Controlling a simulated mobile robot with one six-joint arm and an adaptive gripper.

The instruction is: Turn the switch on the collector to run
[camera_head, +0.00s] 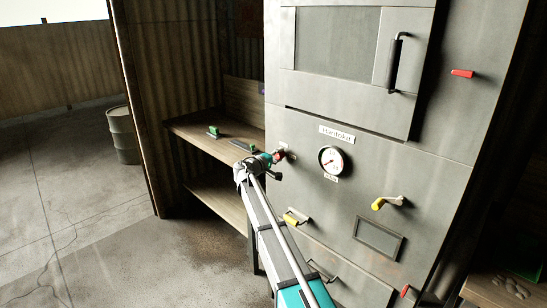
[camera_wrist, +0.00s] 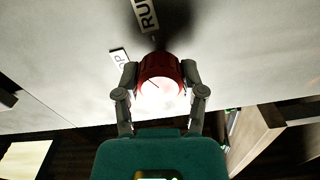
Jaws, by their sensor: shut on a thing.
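The switch is a red round knob (camera_wrist: 160,82) on the grey collector front (camera_head: 290,125). In the wrist view my gripper (camera_wrist: 160,76) has a finger on each side of the knob and is shut on it. A dark mark line shows on the knob's bright face, slanting to the upper left. A label reading "RUN" (camera_wrist: 146,15) is above the knob, and a partly hidden label ending in "OP" (camera_wrist: 120,60) is at its upper left. In the head view my gripper (camera_head: 276,156) reaches the panel left of the gauge, and it partly hides the knob.
A round gauge (camera_head: 331,160) is right of my gripper. A yellow-ended lever (camera_head: 387,203), a lower yellow handle (camera_head: 296,218) and a red handle (camera_head: 462,73) stick out from the panel. A wooden shelf (camera_head: 190,130) with green-handled brushes (camera_head: 213,132) is at the left. A drum (camera_head: 123,134) stands farther left on open floor.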

